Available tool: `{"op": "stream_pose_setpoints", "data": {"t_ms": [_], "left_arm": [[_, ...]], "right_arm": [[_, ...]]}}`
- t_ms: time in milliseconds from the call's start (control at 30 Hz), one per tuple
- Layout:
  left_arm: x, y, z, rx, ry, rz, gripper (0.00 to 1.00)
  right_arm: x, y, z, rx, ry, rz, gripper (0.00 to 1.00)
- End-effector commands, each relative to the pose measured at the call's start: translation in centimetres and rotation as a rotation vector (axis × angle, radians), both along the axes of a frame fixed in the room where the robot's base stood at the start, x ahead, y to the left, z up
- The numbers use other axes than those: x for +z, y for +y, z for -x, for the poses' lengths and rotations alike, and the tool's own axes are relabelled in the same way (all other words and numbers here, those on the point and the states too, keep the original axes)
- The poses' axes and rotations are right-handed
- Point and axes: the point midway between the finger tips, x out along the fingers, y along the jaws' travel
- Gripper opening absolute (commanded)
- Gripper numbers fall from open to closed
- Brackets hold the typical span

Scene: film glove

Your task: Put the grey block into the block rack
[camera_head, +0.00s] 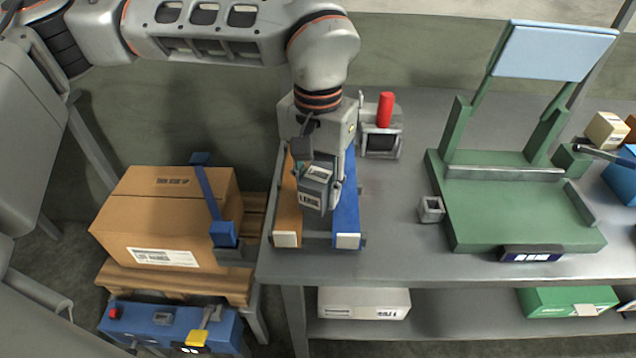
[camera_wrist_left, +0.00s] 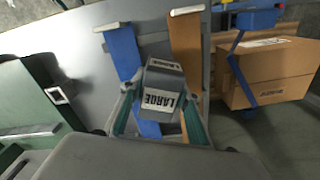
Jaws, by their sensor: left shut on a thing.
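The grey block (camera_head: 316,188) has white labels, one reading "LARGE" in the left wrist view (camera_wrist_left: 163,88). My left gripper (camera_head: 318,172) is shut on it, with a finger on each side of it in the wrist view (camera_wrist_left: 160,110). The block rack on the left end of the table has an orange rail (camera_head: 286,215) and a blue rail (camera_head: 346,218), both with white front ends. The block is over the rack, between the two rails in the picture. I cannot tell whether it touches the rack. My gripper and wrist hide the rack's back part. My right gripper is not in view.
A red-topped grey device (camera_head: 381,140) stands just behind the rack. A small hollow grey piece (camera_head: 431,209) and a green fixture (camera_head: 520,215) are to the right. A cardboard box (camera_head: 160,215) on a pallet stands left of the table.

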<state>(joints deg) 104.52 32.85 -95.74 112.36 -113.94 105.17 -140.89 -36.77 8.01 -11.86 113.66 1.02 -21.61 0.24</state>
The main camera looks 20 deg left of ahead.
Motion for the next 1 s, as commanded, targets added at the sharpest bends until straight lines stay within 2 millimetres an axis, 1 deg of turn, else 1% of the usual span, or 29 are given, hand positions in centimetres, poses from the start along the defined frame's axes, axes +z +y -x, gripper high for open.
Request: {"op": "stream_pose_setpoints", "data": {"t_ms": [100,133,167,200,500,633,767,1000], "left_arm": [[0.0,0.0,0.0,0.000,-0.001,0.000,0.07],[0.0,0.0,0.0,0.000,0.000,0.000,0.39],[0.0,0.0,0.0,0.000,0.000,0.000,0.47],[0.0,0.0,0.0,0.000,0.000,0.000,0.48],[0.0,0.0,0.0,0.001,-0.001,0.000,0.48],[0.8,0.0,-0.1,0.001,-0.003,0.001,0.48],[2.8,0.0,-0.1,0.001,-0.006,0.000,0.48],[8.1,0.0,-0.1,0.002,-0.007,0.001,0.48]], "right_arm": [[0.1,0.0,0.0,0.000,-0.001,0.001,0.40],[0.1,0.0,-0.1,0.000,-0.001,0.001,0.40],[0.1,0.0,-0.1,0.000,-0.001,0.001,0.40],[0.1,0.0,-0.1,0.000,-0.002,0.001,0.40],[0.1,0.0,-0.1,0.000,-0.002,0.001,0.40],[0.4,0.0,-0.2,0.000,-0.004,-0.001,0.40],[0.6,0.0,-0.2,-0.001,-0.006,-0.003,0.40],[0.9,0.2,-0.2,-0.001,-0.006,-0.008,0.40]]}}
